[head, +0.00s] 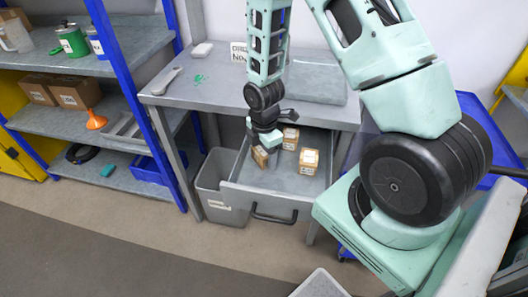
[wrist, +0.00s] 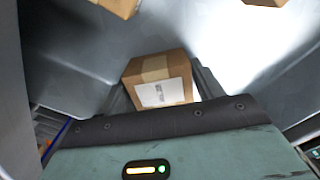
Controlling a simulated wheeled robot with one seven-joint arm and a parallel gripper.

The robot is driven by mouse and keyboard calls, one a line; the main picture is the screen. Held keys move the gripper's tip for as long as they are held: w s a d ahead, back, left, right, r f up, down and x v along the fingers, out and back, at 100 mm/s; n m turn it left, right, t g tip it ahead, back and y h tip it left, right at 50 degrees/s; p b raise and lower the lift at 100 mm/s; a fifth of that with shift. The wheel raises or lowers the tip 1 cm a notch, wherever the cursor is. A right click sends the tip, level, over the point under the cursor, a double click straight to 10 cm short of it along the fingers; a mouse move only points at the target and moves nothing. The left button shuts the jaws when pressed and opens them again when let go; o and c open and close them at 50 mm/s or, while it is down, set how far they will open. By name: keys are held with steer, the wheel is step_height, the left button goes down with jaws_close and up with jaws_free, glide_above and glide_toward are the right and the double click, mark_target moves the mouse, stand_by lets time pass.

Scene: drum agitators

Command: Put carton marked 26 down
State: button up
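A small brown carton with a white label (wrist: 162,92) sits between the two fingers of my gripper (wrist: 160,82) in the wrist view, close against both. Its label is too blurred to read. In the head view my gripper (head: 265,141) points down into the open drawer (head: 276,188), and this carton (head: 261,156) shows at its fingertips in the drawer's left part. I cannot tell whether its underside touches the drawer floor. Two other cartons are in the drawer: one at the back (head: 290,138) and one at the right (head: 309,161).
A grey bin (head: 217,178) stands left of the drawer, beside blue-posted shelves (head: 120,113). The drawer floor's front middle is clear.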

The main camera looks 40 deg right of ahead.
steer(key=shift+o, duration=0.9)
steer(key=shift+r, duration=0.1)
step_height(320, 180, up, 12)
steer(key=s+a+r+m, duration=0.2)
steer(key=a+r, duration=0.1)
steer(key=a, duration=0.3)
steer(key=s+a+r+m, duration=0.1)
steer(key=s+a+r, duration=0.2)
steer(key=a, duration=0.3)
steer(key=s+a+r+m, duration=0.2)
steer(key=s+a+m, duration=0.1)
steer(key=s, duration=0.3)
steer(key=s+a+r+m, duration=0.3)
steer(key=s+a, duration=0.3)
steer(key=s, duration=0.1)
steer(key=shift+s+a+r+y, duration=0.25)
steer(key=shift+a+r+y, duration=0.05)
